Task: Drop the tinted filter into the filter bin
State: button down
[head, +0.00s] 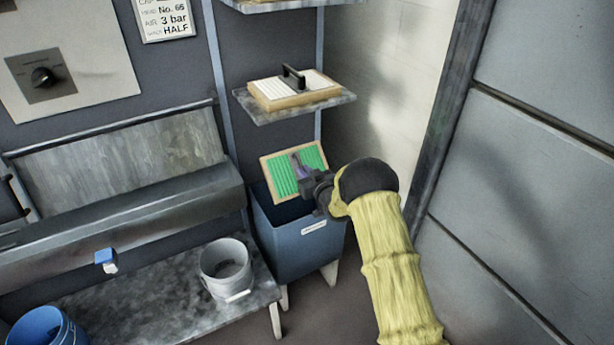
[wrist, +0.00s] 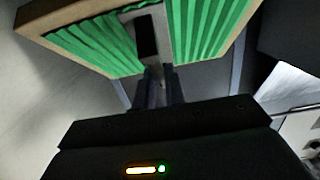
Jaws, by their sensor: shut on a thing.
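The tinted filter (head: 284,178) is a green pleated panel in a light wooden frame. My gripper (head: 304,172) is shut on it and holds it tilted over the open top of the blue filter bin (head: 299,250). In the wrist view the green filter (wrist: 105,45) fills the top, with my gripper's fingers (wrist: 160,90) at the dark handle in its middle. In the head view the filter's lower edge is close to the bin's rim; I cannot tell whether it touches. The gripper and arm hide part of the bin's opening.
A white filter with a black handle (head: 293,88) lies on a shelf (head: 300,108) above the bin. A white bucket (head: 226,268) stands on a low bench left of the bin, and a blue bucket (head: 46,328) is at the lower left. A grey panelled wall (head: 520,200) is at right.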

dwell(0.4)
jog(key=c, duration=1.4)
grip_release()
jog(key=shift+s+d, duration=0.1)
jog(key=v, duration=1.7)
jog(key=shift+s+p, duration=0.1)
jog(key=shift+p, duration=0.2)
